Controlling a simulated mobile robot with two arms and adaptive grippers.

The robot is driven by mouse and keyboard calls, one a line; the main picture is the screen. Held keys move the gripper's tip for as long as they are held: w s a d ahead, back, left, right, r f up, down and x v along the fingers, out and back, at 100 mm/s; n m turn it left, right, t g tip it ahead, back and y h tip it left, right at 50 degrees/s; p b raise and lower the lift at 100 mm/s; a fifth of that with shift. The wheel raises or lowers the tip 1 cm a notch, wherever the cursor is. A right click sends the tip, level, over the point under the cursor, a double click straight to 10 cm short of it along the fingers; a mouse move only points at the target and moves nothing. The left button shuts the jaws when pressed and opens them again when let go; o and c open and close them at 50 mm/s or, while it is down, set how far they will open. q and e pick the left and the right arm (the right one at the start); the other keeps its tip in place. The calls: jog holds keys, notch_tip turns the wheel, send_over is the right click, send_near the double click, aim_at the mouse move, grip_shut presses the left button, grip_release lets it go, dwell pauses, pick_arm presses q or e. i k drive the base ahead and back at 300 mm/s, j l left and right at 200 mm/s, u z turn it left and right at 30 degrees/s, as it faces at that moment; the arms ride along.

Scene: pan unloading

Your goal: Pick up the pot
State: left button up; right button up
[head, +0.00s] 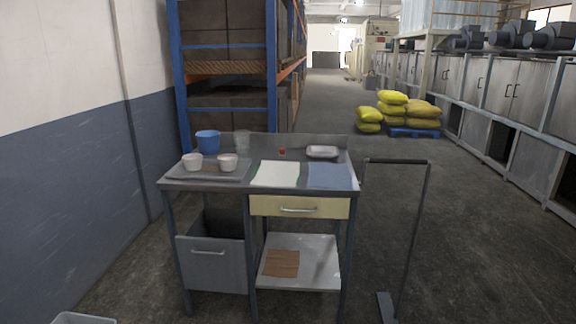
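A metal work table (205,185) stands ahead of me. On its left side a blue pot-like vessel (208,142) stands upright at the back. In front of it are two small pale pink cups, a left one (192,162) and a right one (228,162), on a grey tray (232,175). I cannot tell for sure which vessel is the pot; the blue one is the largest. A clear glass-like container (242,141) stands right of the blue vessel. Neither of my grippers is in view.
A white sheet (276,173), a blue cloth (329,175) and a white dish (322,152) lie on the table's right half. A dark upright handle frame (397,161) stands to the right. A shelf rack (228,66) is behind; yellow sacks (392,97) are farther off.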

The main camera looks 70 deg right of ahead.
aim_at(193, 161)
jog(key=z, duration=1.8)
